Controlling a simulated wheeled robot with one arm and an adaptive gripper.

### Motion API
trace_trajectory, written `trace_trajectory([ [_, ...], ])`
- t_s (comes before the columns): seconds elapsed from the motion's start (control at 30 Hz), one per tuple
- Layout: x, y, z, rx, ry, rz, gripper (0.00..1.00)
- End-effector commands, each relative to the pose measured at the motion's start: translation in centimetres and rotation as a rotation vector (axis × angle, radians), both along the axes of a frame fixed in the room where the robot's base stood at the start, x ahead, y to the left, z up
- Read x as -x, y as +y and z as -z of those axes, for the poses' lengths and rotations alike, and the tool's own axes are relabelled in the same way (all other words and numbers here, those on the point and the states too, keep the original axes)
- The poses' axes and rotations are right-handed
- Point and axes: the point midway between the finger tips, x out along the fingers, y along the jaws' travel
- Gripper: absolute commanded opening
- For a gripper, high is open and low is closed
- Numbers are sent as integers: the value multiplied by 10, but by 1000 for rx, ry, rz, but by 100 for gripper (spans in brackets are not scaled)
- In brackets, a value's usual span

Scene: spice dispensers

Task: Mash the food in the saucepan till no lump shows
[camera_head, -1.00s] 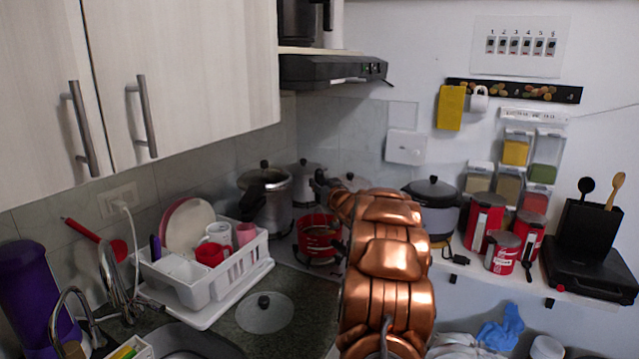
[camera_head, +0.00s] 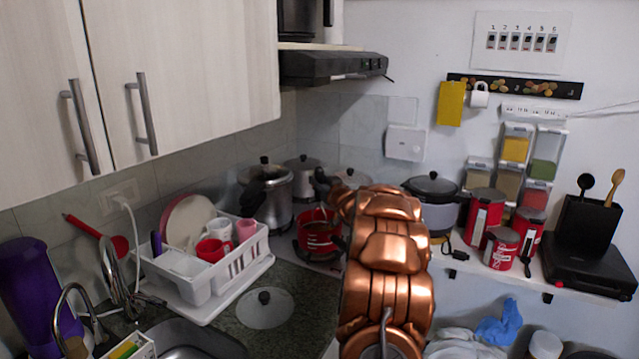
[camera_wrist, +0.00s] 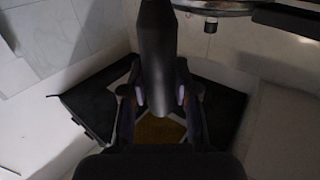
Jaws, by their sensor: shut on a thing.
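A red saucepan (camera_head: 318,229) sits on the far counter in the head view, left of my copper-coloured arm. Its inside is too small and dark to tell lumps there. My gripper (camera_head: 324,182) is a small dark shape at the arm's far end, above and close to the saucepan. In the wrist view my gripper (camera_wrist: 160,97) is shut on a dark, thick handle (camera_wrist: 157,45) that runs up between its fingers. The tool's working end is hidden. A brownish-yellow patch (camera_wrist: 160,130) shows below the fingers; I cannot tell if it is food.
Metal pots (camera_head: 275,205) stand behind the saucepan. A white dish rack (camera_head: 205,275) is at its left, with a glass lid (camera_head: 265,307) in front. A dark pot (camera_head: 433,195) and red canisters (camera_head: 485,215) line the right shelf. A metal rim (camera_wrist: 215,6) tops the wrist view.

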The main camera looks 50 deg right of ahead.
Motion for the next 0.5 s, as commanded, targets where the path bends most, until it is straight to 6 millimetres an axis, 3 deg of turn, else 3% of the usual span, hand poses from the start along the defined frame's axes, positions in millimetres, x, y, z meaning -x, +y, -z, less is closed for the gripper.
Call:
trace_trajectory([
  [0.03,0,0,-12,0,-1,0,0],
  [0.2,0,0,-26,0,-1,0,0],
  [0.5,0,0,-26,0,-1,0,0],
])
